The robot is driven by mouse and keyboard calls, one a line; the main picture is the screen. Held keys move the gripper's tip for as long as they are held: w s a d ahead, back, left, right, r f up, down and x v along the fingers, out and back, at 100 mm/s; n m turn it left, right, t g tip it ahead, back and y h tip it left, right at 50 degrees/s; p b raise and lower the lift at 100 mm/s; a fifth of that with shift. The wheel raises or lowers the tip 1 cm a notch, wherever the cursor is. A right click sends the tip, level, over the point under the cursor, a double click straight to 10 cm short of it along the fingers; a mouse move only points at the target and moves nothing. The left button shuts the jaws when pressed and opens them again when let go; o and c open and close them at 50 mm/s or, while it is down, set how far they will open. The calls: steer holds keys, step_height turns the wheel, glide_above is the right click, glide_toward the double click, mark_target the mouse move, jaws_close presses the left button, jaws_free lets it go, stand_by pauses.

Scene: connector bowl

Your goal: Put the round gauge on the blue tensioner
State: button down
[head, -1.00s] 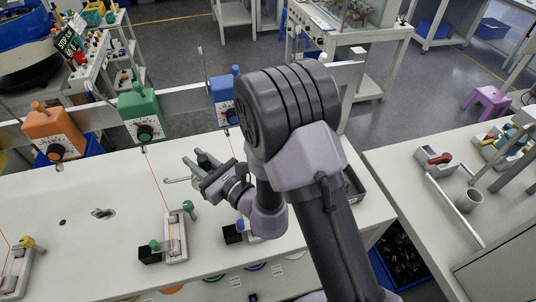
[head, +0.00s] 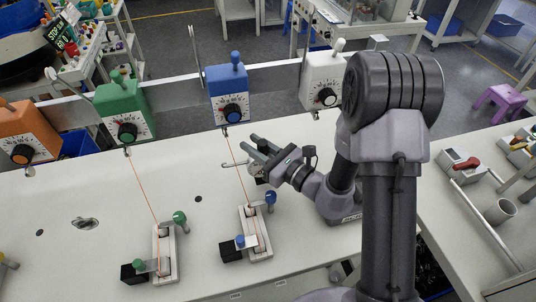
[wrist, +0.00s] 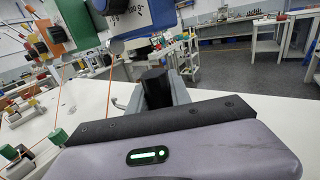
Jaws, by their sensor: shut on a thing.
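The blue tensioner (head: 228,98) is a blue box with a dial and a blue knob on top, mounted on the rail behind the table. An orange thread runs down from it to a small fixture. My gripper (head: 262,148) is just below and to its right, pointing left, apart from it. Most of the gauge is hidden by the fingers. In the wrist view a black part (wrist: 155,88) sits between the fingers, and the blue tensioner (wrist: 128,17) is at the top.
Green (head: 126,108), orange (head: 28,132) and white (head: 324,80) tensioners stand along the same rail. Thread fixtures with knobs (head: 256,232) and (head: 165,252) stand on the white table. The table (head: 200,170) left of my gripper is mostly clear.

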steer(key=d, duration=0.2)
steer(key=shift+w+d, duration=0.25)
steer(key=shift+d, duration=0.1)
steer(key=shift+w+d+f+b, duration=0.1)
steer(key=shift+d+f+b, duration=0.15)
steer(key=shift+f+b, duration=0.55)
steer(key=shift+d+f+b, duration=0.2)
steer(key=shift+f+b, duration=0.15)
steer(key=shift+f, duration=0.75)
steer(key=c, duration=1.2)
jaws_free()
